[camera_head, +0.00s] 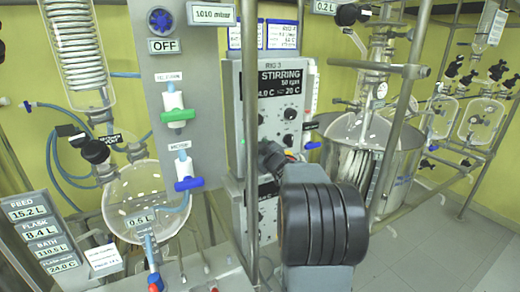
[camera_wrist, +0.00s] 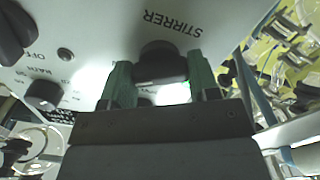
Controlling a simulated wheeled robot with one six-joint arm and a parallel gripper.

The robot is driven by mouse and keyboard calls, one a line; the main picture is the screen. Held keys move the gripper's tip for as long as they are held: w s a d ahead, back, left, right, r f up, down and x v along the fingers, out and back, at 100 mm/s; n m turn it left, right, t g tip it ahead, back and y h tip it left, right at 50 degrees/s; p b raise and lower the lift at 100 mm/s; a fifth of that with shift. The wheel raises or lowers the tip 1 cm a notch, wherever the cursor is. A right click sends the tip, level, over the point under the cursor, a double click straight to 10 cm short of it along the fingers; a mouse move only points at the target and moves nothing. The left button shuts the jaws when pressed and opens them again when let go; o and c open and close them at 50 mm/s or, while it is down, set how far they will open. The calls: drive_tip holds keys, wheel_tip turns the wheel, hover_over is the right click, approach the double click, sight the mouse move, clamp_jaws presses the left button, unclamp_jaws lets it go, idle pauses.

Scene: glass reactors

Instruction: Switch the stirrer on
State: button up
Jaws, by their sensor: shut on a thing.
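The black stirrer knob (camera_wrist: 162,62) sits on the white control panel, beside the printed word STIRRER, which appears upside down in the wrist view. My gripper (camera_wrist: 160,78) has its two green fingers on either side of this knob and is shut on it. In the head view the control unit (camera_head: 249,118) stands mid-picture; its dark display (camera_head: 280,82) reads STIRRING, 50 rpm, with 20 C below. My dark arm covers the lower part of the unit, and the knob in my grip cannot be made out there.
In the head view a metal post (camera_head: 250,200) stands close to the unit. A round flask (camera_head: 135,205) is at left, a steel bath (camera_head: 400,165) at right. Grey floor is clear at lower right.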

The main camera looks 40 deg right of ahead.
drive_tip(key=o, duration=0.9)
drive_tip(key=s, duration=0.4)
drive_tip(key=s+a+b, duration=0.1)
drive_tip(key=s, duration=0.4)
drive_tip(key=s+a, duration=0.1)
drive_tip(key=s, duration=0.3)
drive_tip(key=shift+s, duration=0.35)
